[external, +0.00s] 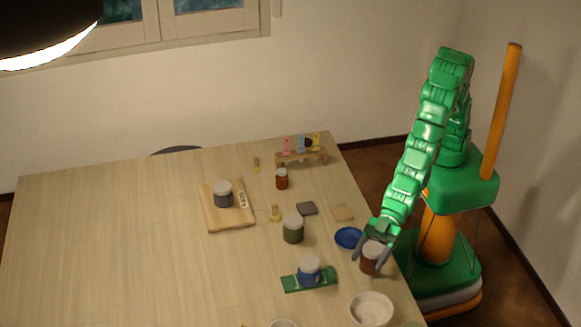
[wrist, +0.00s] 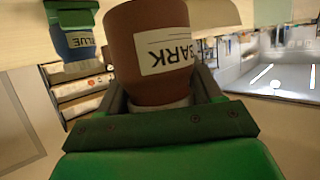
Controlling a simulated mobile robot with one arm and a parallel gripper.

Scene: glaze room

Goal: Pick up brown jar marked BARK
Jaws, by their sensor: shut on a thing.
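The brown jar marked BARK (external: 370,262) has a pale lid and is near the table's right edge in the external view. In the wrist view it appears upside down, with its white BARK label (wrist: 165,50) facing the camera. My gripper (external: 373,250) reaches down over the jar from above. In the wrist view my gripper (wrist: 160,88) has one finger on each side of the jar, shut on it.
A blue jar (external: 309,272) stands on a green board (external: 293,284) to the left. A blue saucer (external: 348,238) is close behind, and a white bowl (external: 371,310) is in front. A green jar (external: 293,230) stands further left. The table's left side is clear.

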